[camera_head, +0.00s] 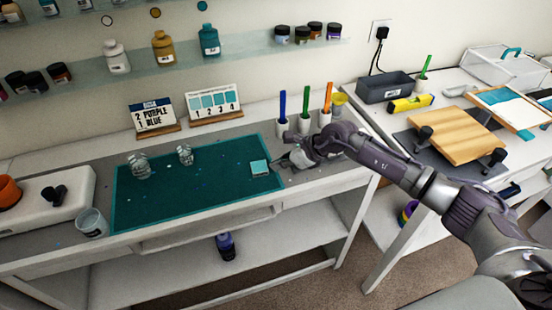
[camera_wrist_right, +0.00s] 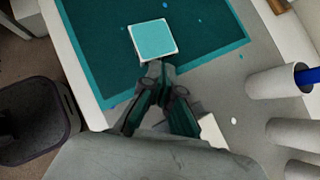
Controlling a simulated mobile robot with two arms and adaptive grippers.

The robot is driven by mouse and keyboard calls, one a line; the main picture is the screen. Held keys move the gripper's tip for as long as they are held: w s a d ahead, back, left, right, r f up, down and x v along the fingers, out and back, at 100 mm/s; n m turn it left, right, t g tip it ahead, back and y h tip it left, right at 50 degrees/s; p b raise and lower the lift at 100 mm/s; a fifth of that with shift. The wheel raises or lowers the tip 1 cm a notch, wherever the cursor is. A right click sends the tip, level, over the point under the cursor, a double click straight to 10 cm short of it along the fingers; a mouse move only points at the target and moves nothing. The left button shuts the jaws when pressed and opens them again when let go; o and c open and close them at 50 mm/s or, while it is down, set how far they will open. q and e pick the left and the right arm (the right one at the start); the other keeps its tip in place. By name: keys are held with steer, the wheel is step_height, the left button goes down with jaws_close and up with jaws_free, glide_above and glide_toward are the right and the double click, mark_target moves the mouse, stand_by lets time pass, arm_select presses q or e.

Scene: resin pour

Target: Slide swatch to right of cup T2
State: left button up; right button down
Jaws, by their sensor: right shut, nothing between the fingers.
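The swatch (camera_head: 259,167) is a small light-teal square with a pale border, lying flat on the teal mat (camera_head: 215,190) near its right edge. It also shows in the right wrist view (camera_wrist_right: 153,39). My right gripper (camera_head: 276,167) is shut and empty, low beside the swatch's right side. In the wrist view its fingertips (camera_wrist_right: 155,67) are at the swatch's near edge; I cannot tell whether they touch. Two clear cups, one (camera_head: 139,166) at left and one (camera_head: 185,155) nearer the middle, stand on the mat. I cannot read which is T2. My left gripper is not in view.
White holders with coloured sticks (camera_head: 304,122) stand near my right gripper. A larger clear cup (camera_head: 91,222) is left of the mat. The mat's middle is mostly clear.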

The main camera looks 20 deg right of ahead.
mark_target(221, 156)
steer(key=shift+w+a, duration=0.25)
steer(key=shift+a, duration=0.1)
steer(key=w+a+b, duration=0.3)
steer(key=a, duration=0.1)
steer(key=w+a+b, duration=0.3)
steer(key=a, duration=0.1)
steer(key=w+a+b, duration=0.3)
steer(key=a, duration=0.1)
steer(key=shift+f, duration=0.25)
steer(key=shift+w+a+r, duration=0.1)
steer(key=shift+r, duration=0.1)
stand_by(0.6)
